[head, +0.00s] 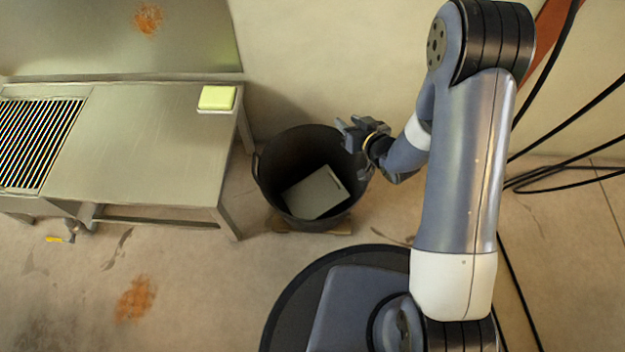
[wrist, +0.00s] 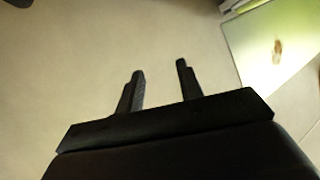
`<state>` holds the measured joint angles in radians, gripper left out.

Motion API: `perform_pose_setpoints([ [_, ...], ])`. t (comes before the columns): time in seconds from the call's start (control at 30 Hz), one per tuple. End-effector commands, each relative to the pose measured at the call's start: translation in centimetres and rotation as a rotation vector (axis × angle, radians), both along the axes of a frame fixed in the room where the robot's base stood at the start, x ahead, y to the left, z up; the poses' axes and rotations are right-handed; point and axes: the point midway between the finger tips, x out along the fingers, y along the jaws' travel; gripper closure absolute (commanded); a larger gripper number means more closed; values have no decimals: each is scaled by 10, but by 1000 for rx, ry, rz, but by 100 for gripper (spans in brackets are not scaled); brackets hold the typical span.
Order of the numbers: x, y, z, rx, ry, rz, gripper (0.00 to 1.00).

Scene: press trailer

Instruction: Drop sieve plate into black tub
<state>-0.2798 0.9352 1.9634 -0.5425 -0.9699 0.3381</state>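The black tub (head: 262,172) stands on the floor to the right of the metal table in the head view. A flat grey rectangular plate (head: 316,193), which looks like the sieve plate, lies tilted inside it. No holes can be made out in the plate at this size. My gripper (head: 348,133) is at the tub's right rim, apart from the plate. In the wrist view my gripper (wrist: 160,80) shows two fingers apart with nothing between them. The tub and plate are not in the wrist view.
A metal table (head: 150,140) stands at left, with a yellow-green block (head: 217,98) at its right corner and a striped grate (head: 38,140) at its left. Black cables (head: 560,165) hang at right. Rust-coloured stains mark the floor and back panel.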

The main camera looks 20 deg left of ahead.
Motion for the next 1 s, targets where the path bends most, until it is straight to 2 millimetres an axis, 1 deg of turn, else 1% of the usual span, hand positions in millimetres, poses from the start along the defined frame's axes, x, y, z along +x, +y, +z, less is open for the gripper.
perform_pose_setpoints([
  [0.03, -5, -6, 7, 1, 1, -3, 65],
  [0.3, -42, -41, 28, 2, 1, -4, 65],
  [0.5, -60, -57, 37, 3, 0, -3, 65],
  [0.73, -65, -61, 38, 4, -2, 0, 65],
  [0.9, -64, -60, 37, 4, -2, 0, 65],
  [1.0, -60, -56, 34, 3, -3, 1, 65],
])
